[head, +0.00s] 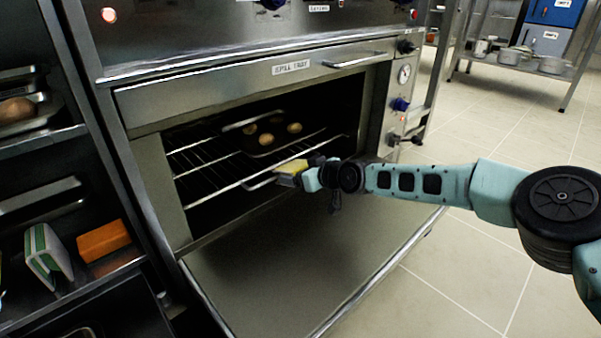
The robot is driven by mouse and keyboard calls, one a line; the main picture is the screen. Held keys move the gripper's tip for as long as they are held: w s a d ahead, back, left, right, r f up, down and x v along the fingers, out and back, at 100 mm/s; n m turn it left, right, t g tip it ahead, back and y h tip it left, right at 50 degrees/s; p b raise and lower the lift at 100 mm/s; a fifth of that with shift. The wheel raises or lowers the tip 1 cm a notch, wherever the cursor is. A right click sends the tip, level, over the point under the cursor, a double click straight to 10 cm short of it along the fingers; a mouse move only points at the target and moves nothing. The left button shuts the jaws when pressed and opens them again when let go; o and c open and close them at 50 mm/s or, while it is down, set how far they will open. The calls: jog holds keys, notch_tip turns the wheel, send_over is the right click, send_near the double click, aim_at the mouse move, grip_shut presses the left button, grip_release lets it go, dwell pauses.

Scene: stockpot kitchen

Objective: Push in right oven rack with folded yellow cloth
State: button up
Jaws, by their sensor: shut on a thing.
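The oven (150,195) is open, with its door (290,270) lowered flat in front. A wire rack (205,190) sits inside, and its front bar runs across the opening. A dark tray (256,148) with several round brown items stands on the rack. My gripper (298,174) is at the right part of the rack's front, shut on the folded yellow cloth (292,166). The cloth is against or very close to the rack's front bar; I cannot tell if it touches. My gripper hides part of the bar.
A spill tray panel (290,68) with a handle is above the opening. Knobs and a gauge (404,74) line the oven's right side. A dark shelf at left holds an orange block (103,240) and a green-white sponge (47,250). Tiled floor is free at right.

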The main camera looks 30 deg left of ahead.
jog(key=shift+r, duration=0.1)
jog(key=shift+s+d+r+p, duration=0.1)
jog(key=shift+d+r+p, duration=0.25)
jog(key=shift+p, duration=0.5)
jog(key=shift+p+v, duration=1.95)
jog(key=shift+p, duration=0.5)
jog(key=shift+d+f, duration=0.2)
